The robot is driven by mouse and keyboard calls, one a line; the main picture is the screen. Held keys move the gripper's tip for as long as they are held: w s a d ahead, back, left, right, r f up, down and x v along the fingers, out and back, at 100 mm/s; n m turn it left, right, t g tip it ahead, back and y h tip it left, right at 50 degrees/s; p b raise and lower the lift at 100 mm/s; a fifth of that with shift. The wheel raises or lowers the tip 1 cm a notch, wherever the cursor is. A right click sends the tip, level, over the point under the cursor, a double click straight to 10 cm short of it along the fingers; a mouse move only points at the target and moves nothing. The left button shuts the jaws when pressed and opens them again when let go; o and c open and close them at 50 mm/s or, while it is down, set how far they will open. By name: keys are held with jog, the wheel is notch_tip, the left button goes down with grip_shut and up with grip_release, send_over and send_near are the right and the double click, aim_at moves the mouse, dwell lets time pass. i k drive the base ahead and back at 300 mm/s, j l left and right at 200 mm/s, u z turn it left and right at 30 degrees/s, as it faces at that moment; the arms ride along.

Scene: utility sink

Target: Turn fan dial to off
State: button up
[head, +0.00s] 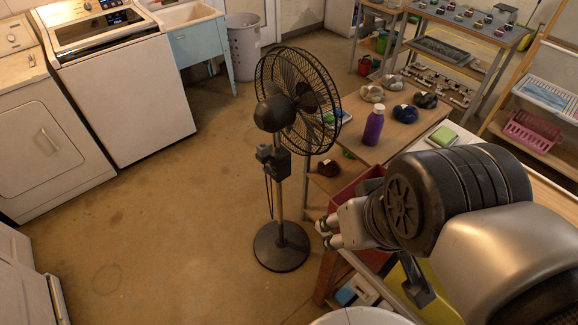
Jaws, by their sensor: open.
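A black pedestal fan (297,100) stands on the floor in the middle of the head view, its round cage facing away to the upper right. A dark control box (273,160) sits on the pole below the fan's motor housing. The fan dial itself is too small to make out. The round black base (281,246) rests on the floor. My gripper (325,235) is right of the pole and lower than the control box, with its fingers pointing left. It is open, empty and apart from the fan.
A wooden table (400,130) with a purple bottle (374,127) and several caps stands right of the fan. A red bin (350,190) is close behind my gripper. Washing machines (125,100) and a blue utility sink (200,50) line the back left. The floor left of the fan is clear.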

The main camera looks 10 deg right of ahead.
aim_at(269, 169)
jog(key=i+j+z, duration=0.2)
jog(key=i+j, duration=0.75)
